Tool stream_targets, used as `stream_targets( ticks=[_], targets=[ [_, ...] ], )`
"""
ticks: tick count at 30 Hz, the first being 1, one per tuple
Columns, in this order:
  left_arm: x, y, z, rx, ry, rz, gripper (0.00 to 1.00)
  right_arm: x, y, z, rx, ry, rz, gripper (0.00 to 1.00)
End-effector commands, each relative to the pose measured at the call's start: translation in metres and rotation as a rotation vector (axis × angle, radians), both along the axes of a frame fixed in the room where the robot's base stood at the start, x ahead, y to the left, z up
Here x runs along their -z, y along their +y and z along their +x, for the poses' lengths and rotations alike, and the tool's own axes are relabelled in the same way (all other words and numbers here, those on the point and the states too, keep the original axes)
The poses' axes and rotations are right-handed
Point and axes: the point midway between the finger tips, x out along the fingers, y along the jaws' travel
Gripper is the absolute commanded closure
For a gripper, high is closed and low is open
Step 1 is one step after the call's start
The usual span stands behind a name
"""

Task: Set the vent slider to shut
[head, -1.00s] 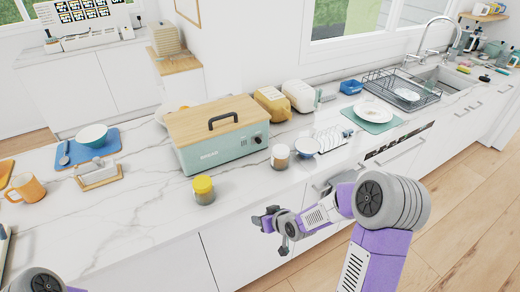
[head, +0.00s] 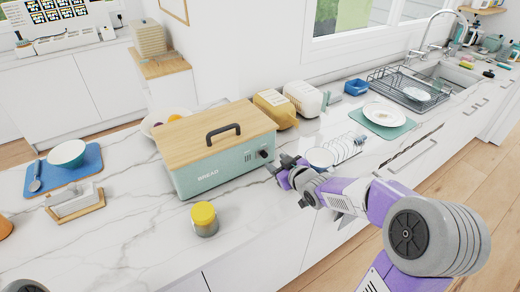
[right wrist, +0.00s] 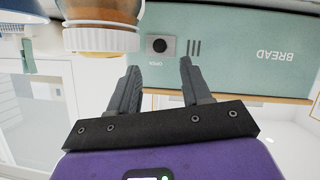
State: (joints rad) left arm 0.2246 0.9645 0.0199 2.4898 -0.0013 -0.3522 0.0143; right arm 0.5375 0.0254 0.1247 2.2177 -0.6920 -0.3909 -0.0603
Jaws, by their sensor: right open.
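The teal bread box (head: 215,168) with a wooden lid and black handle stands on the marble counter. Its front carries a dark vent control (head: 263,154) and slots at the right end. In the right wrist view, the picture is upside down; the control (right wrist: 160,46) shows as a dark round piece in a small frame, with "OPEN" lettering beside it and vent slots (right wrist: 193,48). My right gripper (head: 280,170) is open and empty, in front of the box's right end. Its fingers (right wrist: 158,75) point toward the control, apart from it. My left gripper is out of view.
A jar (right wrist: 103,25) with a pale ribbed part is close beside my right fingers. A yellow-lidded jar (head: 204,219) stands before the box.

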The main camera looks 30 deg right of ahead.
Motion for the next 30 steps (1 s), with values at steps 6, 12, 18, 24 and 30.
stream_targets(
  ticks=[6,12,18,24,30],
  targets=[
    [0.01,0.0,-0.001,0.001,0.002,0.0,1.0,0.011,0.0,0.021,-0.001,0.0,0.003,0.52],
    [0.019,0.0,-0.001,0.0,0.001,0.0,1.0,0.024,0.001,0.051,-0.002,0.002,0.003,0.52],
    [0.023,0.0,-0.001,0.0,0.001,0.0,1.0,0.029,-0.001,0.067,0.0,0.0,0.002,0.52],
    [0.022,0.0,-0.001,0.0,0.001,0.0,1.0,0.029,-0.001,0.07,0.001,0.001,0.001,0.52],
    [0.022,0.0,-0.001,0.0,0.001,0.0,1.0,0.029,-0.001,0.07,0.001,0.001,0.001,0.67]
  ],
)
